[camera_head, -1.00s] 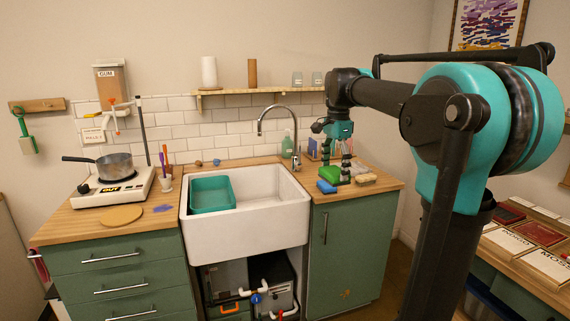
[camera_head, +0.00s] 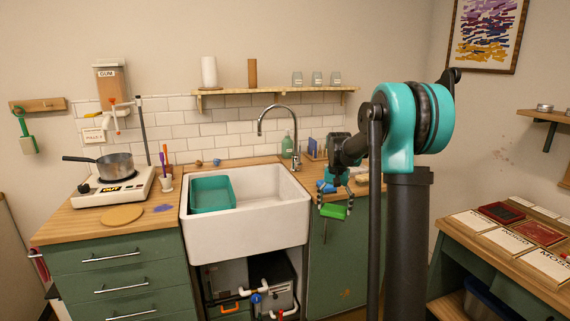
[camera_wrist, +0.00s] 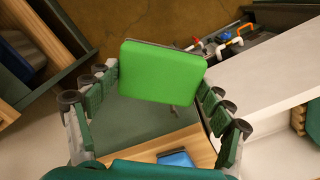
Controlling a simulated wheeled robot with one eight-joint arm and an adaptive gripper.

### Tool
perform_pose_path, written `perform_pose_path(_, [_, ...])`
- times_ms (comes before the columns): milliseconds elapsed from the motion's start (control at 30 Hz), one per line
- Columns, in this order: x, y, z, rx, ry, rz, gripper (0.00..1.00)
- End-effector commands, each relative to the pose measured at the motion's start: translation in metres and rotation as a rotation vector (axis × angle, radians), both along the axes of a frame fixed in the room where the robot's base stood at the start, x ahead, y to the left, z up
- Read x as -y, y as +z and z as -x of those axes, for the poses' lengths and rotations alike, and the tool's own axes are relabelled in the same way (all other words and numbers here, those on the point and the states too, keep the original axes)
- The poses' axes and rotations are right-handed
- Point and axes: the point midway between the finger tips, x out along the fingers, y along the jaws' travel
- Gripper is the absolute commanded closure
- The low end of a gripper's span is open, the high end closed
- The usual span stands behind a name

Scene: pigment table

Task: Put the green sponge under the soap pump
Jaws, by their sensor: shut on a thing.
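The green sponge (camera_head: 334,211) is held between the fingers of my gripper (camera_head: 335,202), in front of the counter's front edge at the right of the sink. In the wrist view the sponge (camera_wrist: 162,72) shows as a bright green block, tilted slightly, between the two fingertips. My gripper (camera_wrist: 158,82) is shut on it. A green pump bottle (camera_head: 287,147), which looks like the soap pump, stands upright on the counter behind the sink, right of the faucet base's left side. The sponge is well apart from it.
A blue sponge (camera_head: 326,187) lies on the right counter, and also shows in the wrist view (camera_wrist: 178,158). The white sink (camera_head: 245,228) holds a teal basin (camera_head: 212,194). The tall faucet (camera_head: 296,150) stands close by the bottle. Open plumbing (camera_head: 262,296) is below the sink.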

Motion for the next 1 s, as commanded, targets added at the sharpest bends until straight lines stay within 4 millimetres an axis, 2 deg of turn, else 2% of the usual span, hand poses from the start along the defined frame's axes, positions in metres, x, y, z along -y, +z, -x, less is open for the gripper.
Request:
perform_pose_path(33, [0.002, -0.011, -0.003, 0.0, 0.034, 0.0, 0.3])
perform_pose_path(200, [0.006, -0.032, -0.008, 0.0, 0.112, 0.0, 0.3])
perform_pose_path(367, [0.007, -0.059, -0.003, 0.0, 0.156, 0.0, 0.3])
perform_pose_path(467, [0.006, -0.089, 0.005, 0.0, 0.198, 0.0, 0.3])
perform_pose_path(700, [0.006, -0.163, 0.039, 0.0, 0.317, 0.0, 0.3])
perform_pose_path(833, [0.006, -0.191, 0.057, 0.0, 0.369, 0.0, 0.3])
perform_pose_path(1000, [0.006, -0.209, 0.072, 0.0, 0.407, 0.0, 0.3])
